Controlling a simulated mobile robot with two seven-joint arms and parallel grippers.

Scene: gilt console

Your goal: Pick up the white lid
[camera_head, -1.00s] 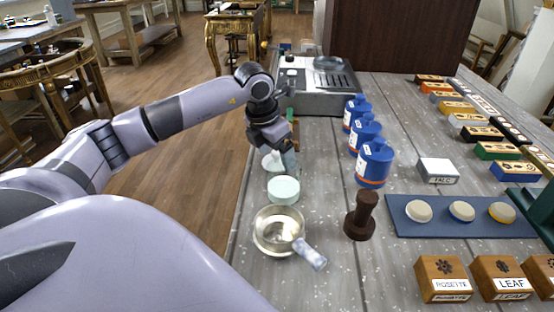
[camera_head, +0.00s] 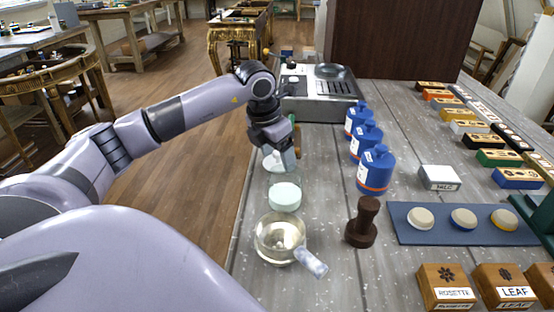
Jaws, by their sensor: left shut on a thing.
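The white lid (camera_head: 273,160) is a small pale round piece at the left gripper's fingertips, partly hidden behind them. My left gripper (camera_head: 287,159) points down and is shut on it. Just in front and below is a clear glass jar (camera_head: 285,197) with pale contents, standing on the grey table. The lid appears above and behind this jar; the exact gap is hard to tell. My right gripper is not in view.
A dark tamper (camera_head: 362,222) and several blue bottles (camera_head: 375,170) stand to the right. A metal appliance (camera_head: 318,105) is behind. The grey table's (camera_head: 340,275) left edge is close.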

